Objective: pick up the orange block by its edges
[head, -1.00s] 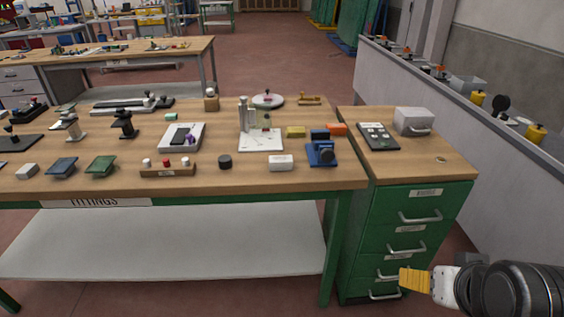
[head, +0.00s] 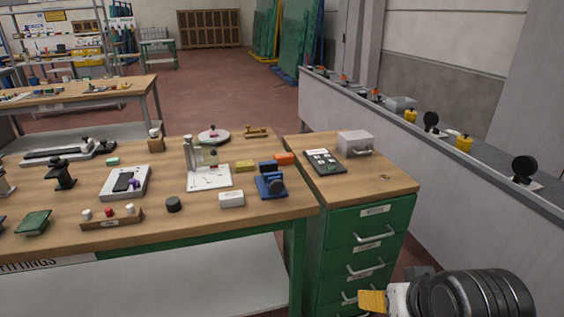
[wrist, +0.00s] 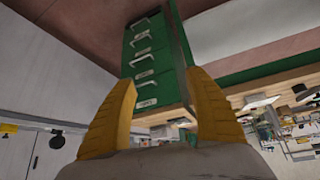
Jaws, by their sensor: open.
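The orange block (head: 285,158) lies on the wooden workbench (head: 165,240) near its right end, behind a blue device (head: 271,182) and right of a yellow block (head: 245,166). My gripper (head: 372,301) is low at the right in the head view, in front of the green drawer cabinet and well apart from the orange block. In the wrist view its two yellow fingers (wrist: 162,110) are spread with nothing between them. I cannot make out the orange block in the wrist view.
A green drawer cabinet (head: 362,240) stands at the bench's right end, with a grey box (head: 355,143) and a dark keypad panel (head: 325,161) on top. A white block (head: 231,199) lies near the bench's front edge. A long grey barrier (head: 440,180) runs along the right.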

